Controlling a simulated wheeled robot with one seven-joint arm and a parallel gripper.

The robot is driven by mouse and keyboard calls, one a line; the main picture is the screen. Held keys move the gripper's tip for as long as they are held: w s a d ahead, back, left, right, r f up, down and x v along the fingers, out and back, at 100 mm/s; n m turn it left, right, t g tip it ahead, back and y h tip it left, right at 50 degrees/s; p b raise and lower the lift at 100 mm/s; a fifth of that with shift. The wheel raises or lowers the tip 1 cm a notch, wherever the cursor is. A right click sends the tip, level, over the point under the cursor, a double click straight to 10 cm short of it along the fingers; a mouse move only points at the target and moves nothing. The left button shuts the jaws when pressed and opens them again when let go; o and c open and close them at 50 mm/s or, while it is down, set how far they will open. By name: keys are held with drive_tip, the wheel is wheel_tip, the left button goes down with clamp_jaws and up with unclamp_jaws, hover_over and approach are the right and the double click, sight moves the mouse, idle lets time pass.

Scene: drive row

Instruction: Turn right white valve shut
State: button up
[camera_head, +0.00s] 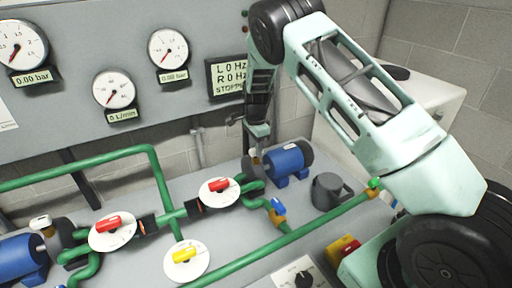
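My gripper (257,143) points down at the left end of the right blue pump (287,160), above the green pipework there. The right white valve is not clearly visible; my gripper and wrist cover the spot by this pump. A small white handle (40,222) shows at the far left, above the left pump (22,258). The finger gap is too small and dark to tell whether my gripper is open or holds anything.
Red handles on white discs (206,198) (98,240) and a yellow handle on a disc (176,268) sit along the green pipes (285,240). A grey can (327,191), a blue handle (278,207) and a knob box (293,274) stand nearby. The gauge panel (75,80) is behind; its display (230,78) reads STOPPED.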

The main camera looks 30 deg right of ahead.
drive_tip(key=shift+o, duration=0.6)
wheel_tip(320, 180, up, 17)
drive_tip(key=b, duration=0.3)
drive_tip(key=shift+r, duration=0.2)
